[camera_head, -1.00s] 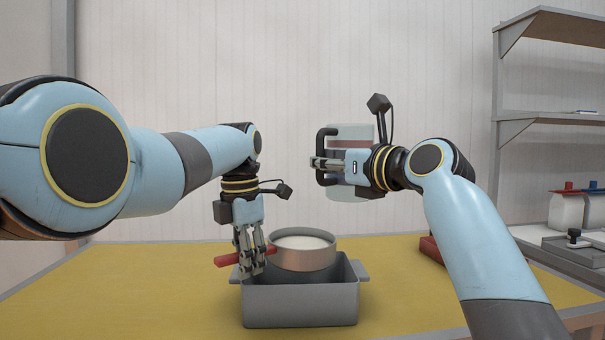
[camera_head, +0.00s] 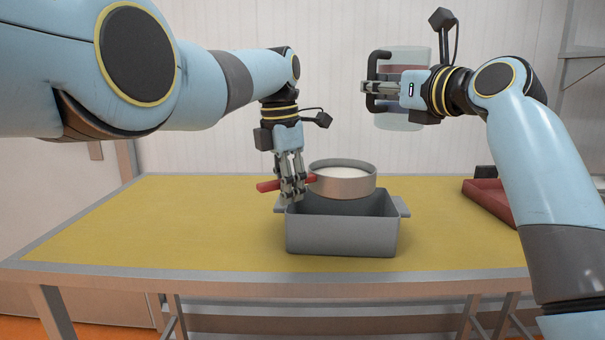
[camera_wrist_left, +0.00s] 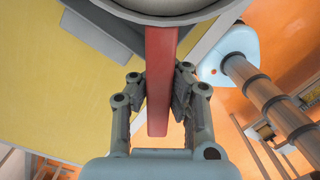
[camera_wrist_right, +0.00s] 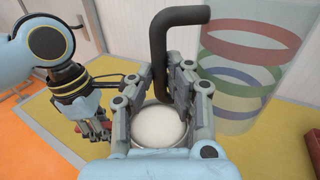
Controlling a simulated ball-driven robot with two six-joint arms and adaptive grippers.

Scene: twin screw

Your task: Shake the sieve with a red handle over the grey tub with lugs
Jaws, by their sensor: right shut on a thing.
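The sieve (camera_head: 343,184) is a round metal pan with a red handle (camera_head: 268,186) and pale white contents. My right gripper (camera_head: 372,88) is shut on the black handle of a clear jug (camera_head: 405,118), held upright in the air. In the right wrist view, the jug (camera_wrist_right: 240,65) shows red, green and blue bands.
The tub stands on a yellow-topped table (camera_head: 180,225) with a grey edge. A red tray (camera_head: 490,200) lies at the right of the table. The table left of the tub is clear. A shelf unit (camera_head: 585,90) stands at the far right.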

